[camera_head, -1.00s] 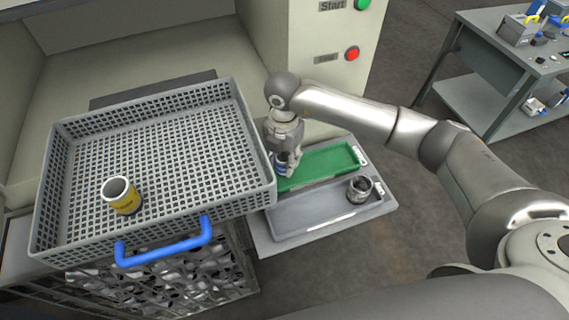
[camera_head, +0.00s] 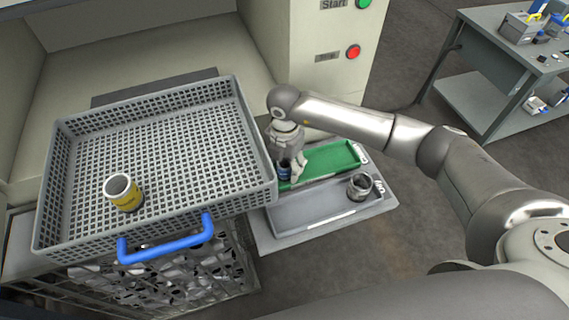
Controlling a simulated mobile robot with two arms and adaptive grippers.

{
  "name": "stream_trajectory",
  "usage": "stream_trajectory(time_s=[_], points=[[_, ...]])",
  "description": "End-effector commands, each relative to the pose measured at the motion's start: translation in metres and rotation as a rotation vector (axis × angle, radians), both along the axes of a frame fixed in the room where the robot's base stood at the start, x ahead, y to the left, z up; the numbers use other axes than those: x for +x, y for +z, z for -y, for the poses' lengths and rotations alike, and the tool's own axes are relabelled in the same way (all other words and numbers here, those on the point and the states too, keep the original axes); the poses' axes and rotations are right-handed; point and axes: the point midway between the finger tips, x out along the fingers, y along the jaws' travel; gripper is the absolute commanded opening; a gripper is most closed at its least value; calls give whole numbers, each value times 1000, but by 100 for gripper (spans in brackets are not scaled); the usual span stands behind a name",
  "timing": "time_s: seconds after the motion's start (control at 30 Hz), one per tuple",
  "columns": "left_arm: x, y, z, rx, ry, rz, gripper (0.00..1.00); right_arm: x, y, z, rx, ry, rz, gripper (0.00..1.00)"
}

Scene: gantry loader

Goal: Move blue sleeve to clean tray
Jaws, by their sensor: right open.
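The blue sleeve (camera_head: 284,172), with a dark open top, stands at the left end of the green tray (camera_head: 333,161), close to the basket's right wall. My right gripper (camera_head: 291,164) is open and is right at the sleeve, its fingers partly hidden behind it. I cannot tell if they touch it. The grey tray (camera_head: 292,212) lies in front of the green one, and a grey metal sleeve (camera_head: 360,187) stands at its right end. Tray labels are too small to read. My left gripper is not in view.
A grey mesh basket (camera_head: 262,187) with a blue handle (camera_head: 165,247) fills the left and holds a yellow sleeve (camera_head: 124,192). A machine panel with green and red (camera_head: 353,52) buttons rises behind. A workbench (camera_head: 505,62) stands at the far right. The green tray's middle is clear.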

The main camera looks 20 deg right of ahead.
Motion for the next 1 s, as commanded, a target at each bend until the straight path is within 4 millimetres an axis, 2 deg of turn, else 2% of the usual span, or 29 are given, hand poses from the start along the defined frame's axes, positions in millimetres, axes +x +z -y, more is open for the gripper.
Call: stream_trajectory(time_s=[0.13, 0.23, 0.6, 0.7, 0.83, 1.0], points=[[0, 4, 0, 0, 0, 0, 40, 0, 5, 0, 1, 0, 1, 57], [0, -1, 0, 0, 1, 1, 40, 2, 14, 0, 2, -1, 5, 57], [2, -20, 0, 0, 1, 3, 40, 2, 91, 0, 2, 0, 6, 57], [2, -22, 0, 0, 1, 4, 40, 1, 107, 0, 0, 0, 5, 57], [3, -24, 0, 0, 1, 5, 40, 1, 119, 0, 1, 1, 2, 57], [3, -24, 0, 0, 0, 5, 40, 0, 124, 0, 0, 0, 1, 57]])
